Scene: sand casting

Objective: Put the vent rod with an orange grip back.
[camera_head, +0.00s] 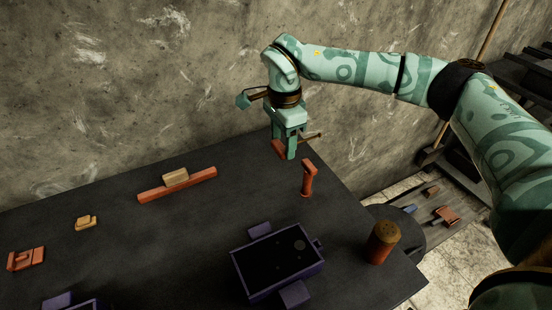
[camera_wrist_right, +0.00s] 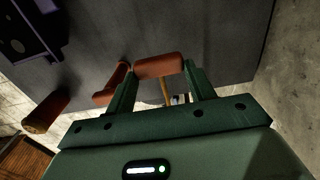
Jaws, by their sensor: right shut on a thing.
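My right gripper (camera_head: 286,154) is shut on the orange grip of the vent rod (camera_head: 279,149), above the far right part of the dark table. In the wrist view the grip (camera_wrist_right: 158,66) lies across between the two fingertips (camera_wrist_right: 162,80), and a thin tan rod (camera_wrist_right: 166,92) runs from it toward the camera. In the head view the fingers hide part of the grip, and a thin shaft shows to their right. An orange-red upright piece (camera_head: 307,178) stands on the table just right of and nearer than the gripper. My left gripper is not in view.
A dark purple box (camera_head: 239,274) with side lugs sits at the front. A red-brown cylinder (camera_head: 382,245) stands near the right edge. A long red bar (camera_head: 165,190) with a tan block (camera_head: 175,177) lies further left. The concrete wall is close behind the gripper.

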